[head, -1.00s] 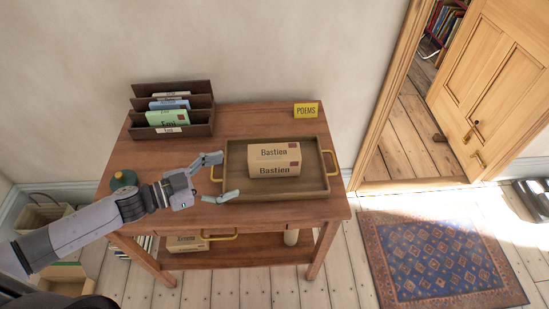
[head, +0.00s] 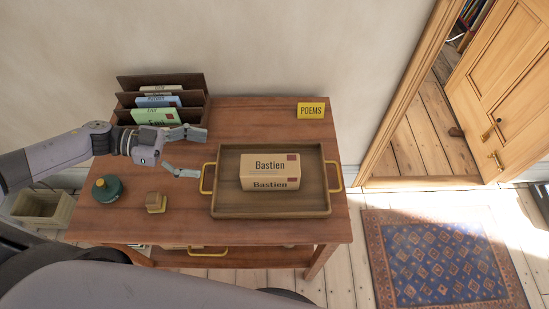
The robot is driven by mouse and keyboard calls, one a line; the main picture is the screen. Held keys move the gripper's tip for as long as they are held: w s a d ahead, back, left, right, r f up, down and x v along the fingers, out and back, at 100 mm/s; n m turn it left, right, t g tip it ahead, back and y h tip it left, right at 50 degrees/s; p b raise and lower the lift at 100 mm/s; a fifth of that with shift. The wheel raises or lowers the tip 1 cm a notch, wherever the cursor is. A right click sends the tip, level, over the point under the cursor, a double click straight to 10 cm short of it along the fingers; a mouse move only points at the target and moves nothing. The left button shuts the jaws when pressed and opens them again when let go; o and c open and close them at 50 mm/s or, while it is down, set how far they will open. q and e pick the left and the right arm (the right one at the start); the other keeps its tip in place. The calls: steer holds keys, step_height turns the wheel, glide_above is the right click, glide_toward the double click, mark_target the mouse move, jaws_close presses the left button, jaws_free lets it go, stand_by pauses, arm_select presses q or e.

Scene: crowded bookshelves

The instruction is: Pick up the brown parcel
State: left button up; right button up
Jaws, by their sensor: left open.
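The brown parcel (head: 270,169), a box labelled "Bastien", lies in the wooden tray (head: 224,205) on the table. My left gripper (head: 200,154) is open and empty above the table, to the left of the tray and apart from the parcel. Its fingers point right, towards the tray. Another of my arms crosses the bottom of the head view, but its gripper is not in view.
A letter rack (head: 163,82) with several envelopes stands at the back left, close behind my left gripper.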

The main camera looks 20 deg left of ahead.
arm_select(q)
steer(key=p, duration=0.1)
glide_toward(267, 164)
steer(key=shift+p+x, duration=0.35)
steer(key=shift+x, duration=0.9)
steer(key=shift+w+d+f, duration=0.15)
steer(key=shift+d+f, duration=0.3)
steer(key=shift+d, duration=0.35)
steer(key=p+x, duration=0.1)
steer(key=x, duration=0.3)
steer(key=shift+w+d+r, duration=0.1)
steer(key=shift+d+r, duration=0.05)
steer(key=shift+d, duration=0.35)
steer(key=c, duration=1.6)
arm_select(e)
steer(key=shift+s+r, duration=1.35)
steer(key=shift+r, duration=0.2)
